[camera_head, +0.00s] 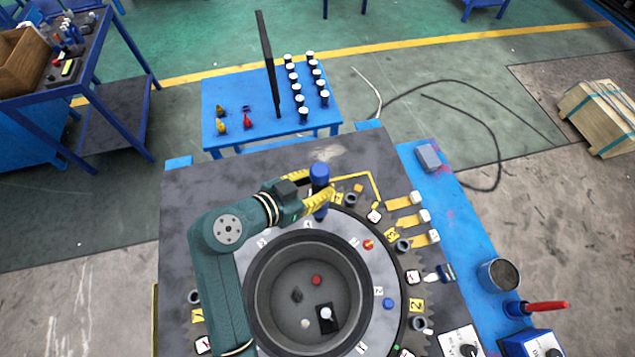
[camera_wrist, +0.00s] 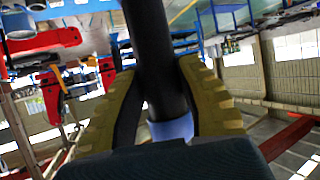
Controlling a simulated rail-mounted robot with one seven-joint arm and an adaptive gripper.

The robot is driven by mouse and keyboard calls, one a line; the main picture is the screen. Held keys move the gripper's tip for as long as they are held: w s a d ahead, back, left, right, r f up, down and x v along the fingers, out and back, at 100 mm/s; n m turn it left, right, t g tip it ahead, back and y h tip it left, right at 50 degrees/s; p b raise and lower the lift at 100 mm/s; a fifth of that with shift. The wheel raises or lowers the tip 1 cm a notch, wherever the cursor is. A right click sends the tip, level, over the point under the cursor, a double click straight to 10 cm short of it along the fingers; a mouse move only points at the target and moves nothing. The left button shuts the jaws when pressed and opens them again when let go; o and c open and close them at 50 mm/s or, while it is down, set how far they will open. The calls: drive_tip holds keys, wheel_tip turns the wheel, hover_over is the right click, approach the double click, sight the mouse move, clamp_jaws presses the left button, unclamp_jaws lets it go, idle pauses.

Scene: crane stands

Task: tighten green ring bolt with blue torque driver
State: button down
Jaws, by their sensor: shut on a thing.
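My gripper (camera_head: 318,200) has yellow fingers shut on the blue torque driver (camera_head: 320,174), which stands roughly upright over the far side of the round ring (camera_head: 385,275). In the wrist view the driver's dark shaft (camera_wrist: 158,60) runs between the fingers (camera_wrist: 160,110), with a pale blue part below. The driver's lower end is partly hidden by the fingers, so I cannot tell whether it touches anything. A small green spot (camera_head: 397,349), perhaps the green ring bolt, shows at the ring's lower right edge. A red bolt (camera_head: 368,244) and a blue bolt (camera_head: 388,303) sit on the ring.
A dark cylindrical well (camera_head: 262,290) fills the ring's middle. Behind is a blue table (camera_head: 235,97) with several black-and-white pieces and a tall dark panel (camera_head: 268,65).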

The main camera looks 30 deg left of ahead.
sight(316, 172)
drive_tip(key=shift+r, duration=0.2)
idle(0.6)
drive_tip(key=shift+r+p, duration=1.6)
drive_tip(key=shift+r, duration=1.05)
